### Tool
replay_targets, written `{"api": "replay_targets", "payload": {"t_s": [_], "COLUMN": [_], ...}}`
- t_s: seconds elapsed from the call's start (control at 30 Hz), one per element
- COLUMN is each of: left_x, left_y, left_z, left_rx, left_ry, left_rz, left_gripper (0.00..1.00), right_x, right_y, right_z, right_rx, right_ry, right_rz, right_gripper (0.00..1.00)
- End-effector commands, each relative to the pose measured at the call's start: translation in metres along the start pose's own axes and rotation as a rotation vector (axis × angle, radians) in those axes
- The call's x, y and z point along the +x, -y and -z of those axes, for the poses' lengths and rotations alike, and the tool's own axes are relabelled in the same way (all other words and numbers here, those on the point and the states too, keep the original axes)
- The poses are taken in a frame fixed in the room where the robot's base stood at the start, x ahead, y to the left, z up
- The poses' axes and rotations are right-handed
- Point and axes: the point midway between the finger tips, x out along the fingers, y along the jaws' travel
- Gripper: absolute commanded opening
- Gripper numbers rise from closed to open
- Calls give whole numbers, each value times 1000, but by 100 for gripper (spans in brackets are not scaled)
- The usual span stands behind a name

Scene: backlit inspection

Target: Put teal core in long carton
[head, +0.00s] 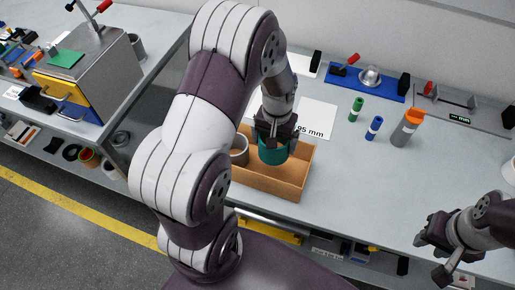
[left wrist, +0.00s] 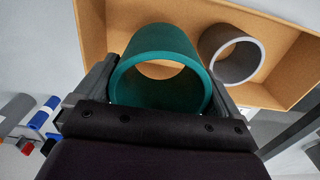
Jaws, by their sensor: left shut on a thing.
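The long carton (head: 270,190) is an open tan box on the bench in the head view; its inside also shows in the left wrist view (left wrist: 95,28). My left gripper (head: 275,138) is shut on the teal core (head: 273,154), a short hollow cylinder, over the carton's opening. In the left wrist view the teal core (left wrist: 160,55) sits between both fingers, its open end facing the camera. I cannot tell whether it touches the carton floor. A grey core (left wrist: 232,55) stands in the carton beside it. My right gripper (head: 436,252) is open and empty at the lower right.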

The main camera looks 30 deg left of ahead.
Motion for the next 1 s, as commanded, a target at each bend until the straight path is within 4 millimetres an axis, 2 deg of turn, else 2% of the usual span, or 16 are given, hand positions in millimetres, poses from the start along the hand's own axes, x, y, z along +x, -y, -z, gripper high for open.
{"api": "replay_targets", "payload": {"t_s": [0.13, 0.43, 0.53, 0.87, 0.9, 1.0], "left_x": [34, 88, 96, 100, 99, 99], "left_y": [0, 0, 0, 0, 0, 0], "left_z": [-2, -2, -1, -1, -1, -1], "left_rx": [0, 0, 0, 0, 0, 0], "left_ry": [9, 6, 3, 3, 3, 3], "left_rz": [1, 0, 0, 0, 0, 0], "left_gripper": [62, 62, 62, 62, 100, 100], "right_x": [-3, -6, -6, -3, -4, -4], "right_y": [0, 0, 0, 0, 0, 0], "right_z": [0, 0, 1, 0, 0, 0], "right_rx": [0, 0, 0, 0, 0, 0], "right_ry": [0, 0, 0, 0, 0, 0], "right_rz": [0, 0, 0, 0, 0, 0], "right_gripper": [38, 38, 38, 38, 38, 38]}}
